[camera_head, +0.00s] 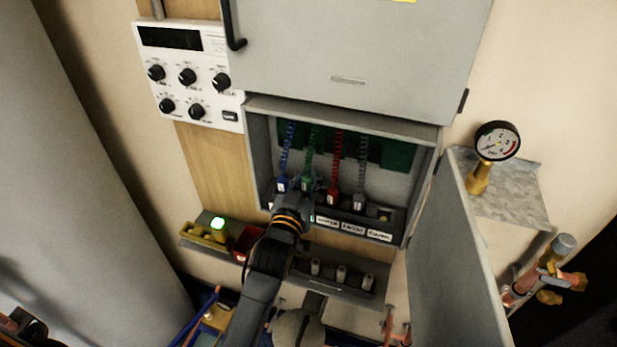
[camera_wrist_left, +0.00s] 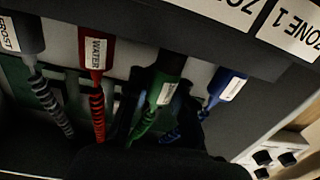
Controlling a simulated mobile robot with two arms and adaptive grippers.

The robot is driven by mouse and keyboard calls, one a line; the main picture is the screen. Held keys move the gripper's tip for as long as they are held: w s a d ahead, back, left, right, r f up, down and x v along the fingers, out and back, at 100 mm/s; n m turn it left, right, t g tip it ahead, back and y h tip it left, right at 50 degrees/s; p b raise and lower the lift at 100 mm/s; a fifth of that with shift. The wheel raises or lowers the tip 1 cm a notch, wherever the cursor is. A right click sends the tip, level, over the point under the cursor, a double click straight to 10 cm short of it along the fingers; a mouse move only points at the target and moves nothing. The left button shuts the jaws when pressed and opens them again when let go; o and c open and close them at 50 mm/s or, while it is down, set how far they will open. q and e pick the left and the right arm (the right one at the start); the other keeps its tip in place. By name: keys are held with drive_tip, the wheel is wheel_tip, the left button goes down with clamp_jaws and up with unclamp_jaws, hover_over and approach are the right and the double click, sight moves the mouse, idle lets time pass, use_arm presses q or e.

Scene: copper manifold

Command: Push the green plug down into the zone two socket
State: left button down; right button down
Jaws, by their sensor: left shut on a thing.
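The green plug also shows in the left wrist view (camera_wrist_left: 170,64), where the picture is upside down. The zone two socket is hidden behind the plug and my gripper, so I cannot tell how deep the plug sits. The zone 2 label (camera_wrist_left: 233,10) shows in part there. My right gripper is out of view.
Close beside it stand the blue plug (camera_head: 282,184), red plug (camera_head: 333,194) and grey plug (camera_head: 359,199). The box door (camera_head: 450,250) hangs open at right. A lower shelf (camera_head: 340,290) holds small parts.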

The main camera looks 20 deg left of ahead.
use_arm(q)
drive_tip(key=shift+f+b, duration=0.65)
drive_tip(key=shift+f, duration=0.35)
drive_tip(key=c, duration=1.1)
unclamp_jaws()
drive_tip(key=s, duration=1.2)
